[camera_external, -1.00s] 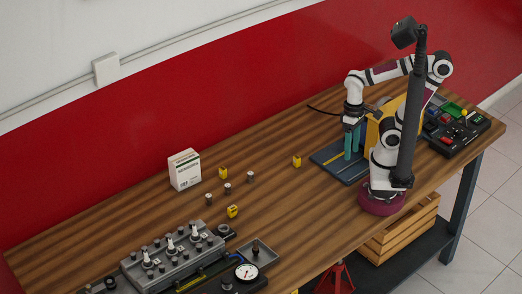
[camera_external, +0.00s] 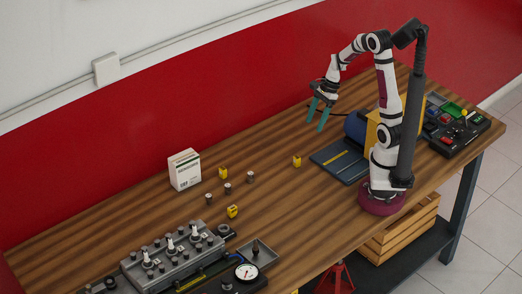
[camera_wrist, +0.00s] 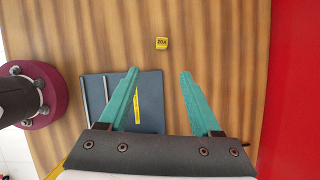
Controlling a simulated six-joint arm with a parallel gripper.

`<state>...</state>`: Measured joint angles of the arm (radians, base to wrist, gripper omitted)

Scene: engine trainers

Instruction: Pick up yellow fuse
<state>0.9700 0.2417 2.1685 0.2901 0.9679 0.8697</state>
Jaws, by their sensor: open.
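Three small yellow fuses stand on the wooden table in the external view: one at right (camera_external: 297,161), one near the white box (camera_external: 223,172), and one nearer the grey block (camera_external: 232,211). A yellow fuse with dark lettering on top also shows in the wrist view (camera_wrist: 162,43), beyond the fingertips and roughly between their lines. My gripper (camera_external: 320,114) has teal fingers and is raised above the table, apart from all the fuses. In the wrist view its fingers (camera_wrist: 160,72) are spread with nothing between them.
A dark blue plate (camera_external: 338,160) with a yellow strip lies beside my base, near a yellow and blue machine (camera_external: 362,128). Several small cylinders (camera_external: 228,188), a white box (camera_external: 185,170) and a grey engine block (camera_external: 172,258) stand to the left. The table between is clear.

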